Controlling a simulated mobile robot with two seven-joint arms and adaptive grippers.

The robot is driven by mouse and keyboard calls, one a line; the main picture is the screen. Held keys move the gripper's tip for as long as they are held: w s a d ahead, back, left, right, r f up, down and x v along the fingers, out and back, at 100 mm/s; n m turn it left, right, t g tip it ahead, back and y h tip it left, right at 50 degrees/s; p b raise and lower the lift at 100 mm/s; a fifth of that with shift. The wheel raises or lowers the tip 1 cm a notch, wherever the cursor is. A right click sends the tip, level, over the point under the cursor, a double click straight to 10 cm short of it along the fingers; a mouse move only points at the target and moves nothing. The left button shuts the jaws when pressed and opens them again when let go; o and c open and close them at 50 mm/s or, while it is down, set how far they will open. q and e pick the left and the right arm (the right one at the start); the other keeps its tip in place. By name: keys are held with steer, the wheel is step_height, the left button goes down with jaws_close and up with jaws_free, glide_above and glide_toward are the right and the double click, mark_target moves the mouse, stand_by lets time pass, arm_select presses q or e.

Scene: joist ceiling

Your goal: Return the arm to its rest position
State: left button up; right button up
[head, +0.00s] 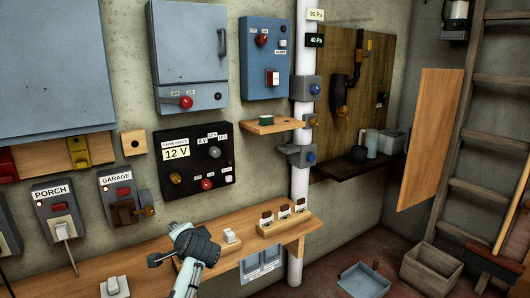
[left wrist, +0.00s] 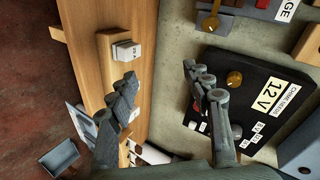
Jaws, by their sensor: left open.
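My left gripper (head: 182,245) is in front of the wooden shelf (head: 135,262), below the black 12 V box (head: 195,160). In the left wrist view its two dark fingers (left wrist: 160,82) are spread apart with nothing between them. One finger overlaps the shelf there, and the other overlaps the black box (left wrist: 255,100). I cannot tell whether either finger touches anything. My right gripper is in neither view.
A white switch on a wooden block (head: 231,236) stands just right of my gripper. A white switch (head: 115,286) lies to its left. The GARAGE (head: 118,195) and PORCH (head: 58,215) boxes are on the wall. A white pipe (head: 299,185) stands to the right.

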arm_select(q)
steer(key=s+a+f+n+g+h, duration=0.1)
steer(key=s+a+f+n+g, duration=0.1)
steer(key=s+f, duration=0.75)
steer(key=s+a+f+n+g+h, duration=0.1)
steer(key=s+a+f+g+h, duration=0.1)
steer(key=s+f, duration=0.75)
steer(key=s+f+n+g, duration=0.1)
steer(key=s+f, duration=0.3)
steer(key=s, duration=0.5)
steer(key=s+f+n+g+h, duration=0.1)
steer(key=s+f+n+g, duration=0.1)
steer(key=s, duration=0.8)
steer(key=shift+a+f+h+p, duration=0.2)
steer(key=shift+f+h+p, duration=0.1)
steer(key=shift+f, duration=0.6)
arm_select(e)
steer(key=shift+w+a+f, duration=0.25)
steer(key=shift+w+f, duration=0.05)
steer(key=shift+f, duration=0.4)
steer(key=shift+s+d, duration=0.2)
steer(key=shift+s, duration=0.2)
arm_select(q)
steer(key=shift+c, duration=0.2)
